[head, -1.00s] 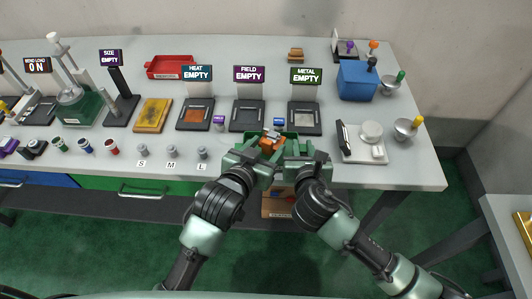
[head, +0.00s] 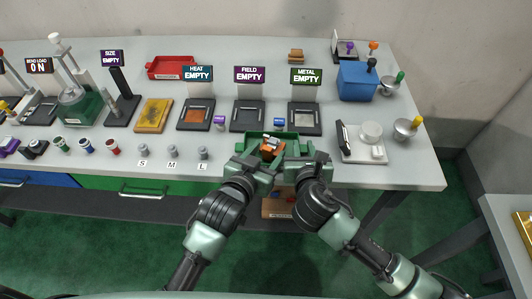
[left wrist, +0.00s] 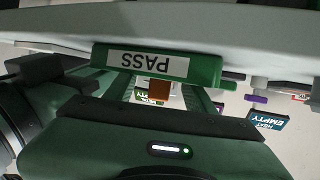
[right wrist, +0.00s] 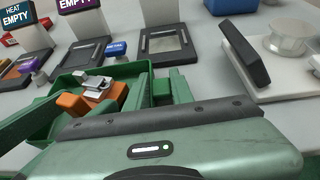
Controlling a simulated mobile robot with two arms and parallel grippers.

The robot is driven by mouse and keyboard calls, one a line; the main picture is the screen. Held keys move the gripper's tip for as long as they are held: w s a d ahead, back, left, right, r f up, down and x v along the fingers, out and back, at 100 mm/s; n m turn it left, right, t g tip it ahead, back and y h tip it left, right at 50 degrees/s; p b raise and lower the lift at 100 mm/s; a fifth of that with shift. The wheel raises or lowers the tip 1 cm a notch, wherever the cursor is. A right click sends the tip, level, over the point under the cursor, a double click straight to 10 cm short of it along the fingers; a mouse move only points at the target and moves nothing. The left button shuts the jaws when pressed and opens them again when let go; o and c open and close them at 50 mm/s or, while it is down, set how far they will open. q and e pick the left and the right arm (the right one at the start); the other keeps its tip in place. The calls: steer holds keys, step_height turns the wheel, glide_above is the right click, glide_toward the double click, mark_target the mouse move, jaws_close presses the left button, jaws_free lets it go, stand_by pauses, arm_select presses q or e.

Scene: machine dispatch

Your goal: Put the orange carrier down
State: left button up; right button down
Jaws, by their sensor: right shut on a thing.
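The orange carrier (head: 271,150), with a pale metallic piece on top, is at the green PASS tray (head: 252,139) on the table's front edge. My right gripper (right wrist: 100,105) is shut on the carrier, which also shows at the left of the right wrist view (right wrist: 72,103). The carrier appears within the tray's outline; I cannot tell whether it touches the tray floor. My left gripper (left wrist: 160,97) is open beside it, its fingers apart, with an orange-brown patch of the carrier (left wrist: 159,90) showing between them. The PASS label (left wrist: 148,63) appears upside down.
Empty heat (head: 195,114), field (head: 248,115) and metal (head: 304,118) stations stand behind the tray. A white scale (head: 362,142) is to the right. Small grey weights (head: 172,151) stand to the left, and a blue stamp (head: 279,122) stands just behind the tray.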

arm_select(q)
steer(key=shift+s+a+f, duration=0.1)
steer(key=shift+s+f, duration=0.15)
steer(key=shift+f, duration=0.75)
arm_select(e)
steer(key=shift+a+r, duration=0.15)
steer(key=shift+a, duration=0.05)
arm_select(q)
steer(key=shift+r, duration=0.15)
arm_select(e)
steer(key=shift+w+d+f, duration=0.1)
steer(key=shift+d+f, duration=0.05)
steer(key=shift+f, duration=0.05)
arm_select(q)
steer(key=v, duration=0.4)
steer(key=r+v, duration=0.1)
steer(key=v, duration=0.7)
steer(key=shift+w+r, duration=0.25)
steer(key=shift+r, duration=0.1)
arm_select(e)
steer(key=c, duration=1.1)
jaws_free()
steer(key=shift+c, duration=0.2)
